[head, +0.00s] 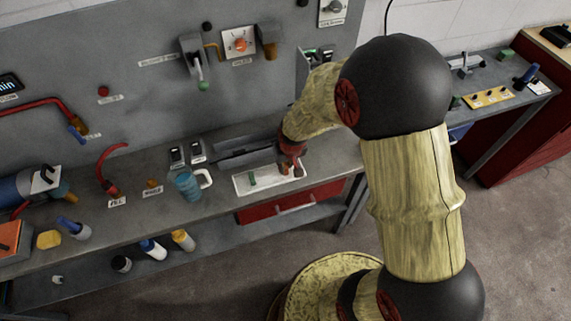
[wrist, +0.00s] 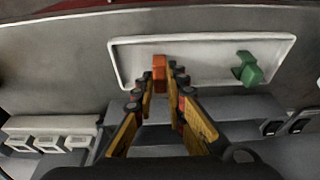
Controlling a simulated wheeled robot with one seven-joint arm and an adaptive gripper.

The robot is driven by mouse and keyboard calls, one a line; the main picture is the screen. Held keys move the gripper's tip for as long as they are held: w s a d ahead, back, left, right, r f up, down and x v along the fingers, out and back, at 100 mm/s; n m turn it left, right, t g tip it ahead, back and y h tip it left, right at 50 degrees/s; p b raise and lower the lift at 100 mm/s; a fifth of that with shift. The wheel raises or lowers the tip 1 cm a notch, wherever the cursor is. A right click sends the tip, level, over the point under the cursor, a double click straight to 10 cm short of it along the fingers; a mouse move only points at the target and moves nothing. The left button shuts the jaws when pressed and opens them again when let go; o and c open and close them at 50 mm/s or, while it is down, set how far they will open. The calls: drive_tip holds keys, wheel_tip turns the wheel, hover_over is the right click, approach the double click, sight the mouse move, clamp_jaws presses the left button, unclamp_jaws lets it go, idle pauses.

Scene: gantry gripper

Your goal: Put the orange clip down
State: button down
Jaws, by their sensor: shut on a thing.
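The orange clip (wrist: 159,66) is between my fingertips in the wrist view. My gripper (wrist: 161,78) is shut on it over the left part of a white tray (wrist: 205,86). I cannot tell whether the clip touches the tray floor. In the head view my gripper (head: 291,166) is at the right end of the tray (head: 240,191), and the clip is small and hard to make out there. A green clip (wrist: 247,68) lies at the other end of the tray, apart from my fingers. It also shows in the head view (head: 252,178).
The tray sits on a grey workbench (head: 135,193) near its front edge, above a red drawer (head: 262,212). A blue mug (head: 187,186) stands left of the tray. A grey block-like fixture (head: 245,150) is behind it. The tray's middle is clear.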

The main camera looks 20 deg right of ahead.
drive_tip(key=shift+f, duration=0.2)
drive_tip(key=c, duration=1.8)
unclamp_jaws()
drive_tip(key=shift+r, duration=0.1)
drive_tip(key=shift+r, duration=0.5)
drive_tip(key=s+r+t+p, duration=0.1)
drive_tip(key=s+r, duration=0.5)
drive_tip(key=r, duration=0.7)
drive_tip(key=s+r+p, duration=0.1)
drive_tip(key=s+r, duration=0.4)
drive_tip(key=r, duration=0.7)
drive_tip(key=shift+t, duration=0.7)
drive_tip(key=s+r, duration=0.2)
drive_tip(key=s, duration=0.1)
drive_tip(key=s+r, duration=0.2)
drive_tip(key=s, duration=0.2)
drive_tip(key=s+r, duration=0.3)
drive_tip(key=shift+s, duration=0.4)
